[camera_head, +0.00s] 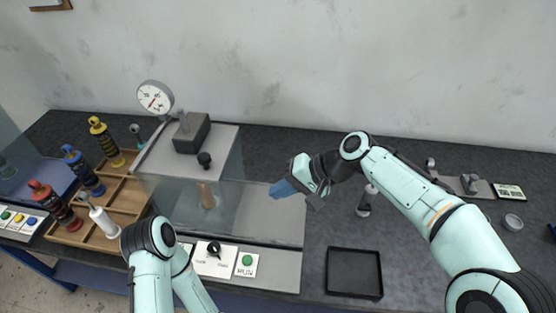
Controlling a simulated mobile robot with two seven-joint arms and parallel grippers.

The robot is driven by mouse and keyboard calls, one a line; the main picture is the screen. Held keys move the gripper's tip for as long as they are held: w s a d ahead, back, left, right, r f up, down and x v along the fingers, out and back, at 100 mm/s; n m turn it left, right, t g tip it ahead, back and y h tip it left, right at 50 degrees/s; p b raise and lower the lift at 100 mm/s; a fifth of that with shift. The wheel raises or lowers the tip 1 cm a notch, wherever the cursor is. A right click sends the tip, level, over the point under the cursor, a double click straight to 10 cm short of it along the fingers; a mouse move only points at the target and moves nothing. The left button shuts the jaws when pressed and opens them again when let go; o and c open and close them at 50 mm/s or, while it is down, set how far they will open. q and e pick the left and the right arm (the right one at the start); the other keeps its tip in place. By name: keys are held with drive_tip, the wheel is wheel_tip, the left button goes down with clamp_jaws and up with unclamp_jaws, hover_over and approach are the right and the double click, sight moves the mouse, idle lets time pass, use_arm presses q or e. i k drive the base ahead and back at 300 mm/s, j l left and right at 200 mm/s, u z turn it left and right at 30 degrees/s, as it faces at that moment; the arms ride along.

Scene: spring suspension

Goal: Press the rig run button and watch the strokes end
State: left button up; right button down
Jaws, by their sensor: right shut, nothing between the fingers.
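The green run button (247,260) sits on a white plate marked RUN on the front strip of the rig. The rig (272,215) has a grey base, a clear guard and a raised top plate with a dark block. A dial gauge (155,97) stands at its back left. My right gripper (278,189) is shut and empty, with blue fingertips over the right part of the rig base, above and right of the button and apart from it. My left arm comes in at the bottom left; its gripper is not visible.
A black knob (213,248) sits left of the button. A wooden rack (122,195) holds several coloured shock absorbers at left. An empty black tray (354,273) lies right of the rig. A dark and white part (366,201) stands behind the tray. A small round dish (513,222) is far right.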

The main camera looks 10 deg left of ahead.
sight(248, 259)
drive_tip(key=k, duration=1)
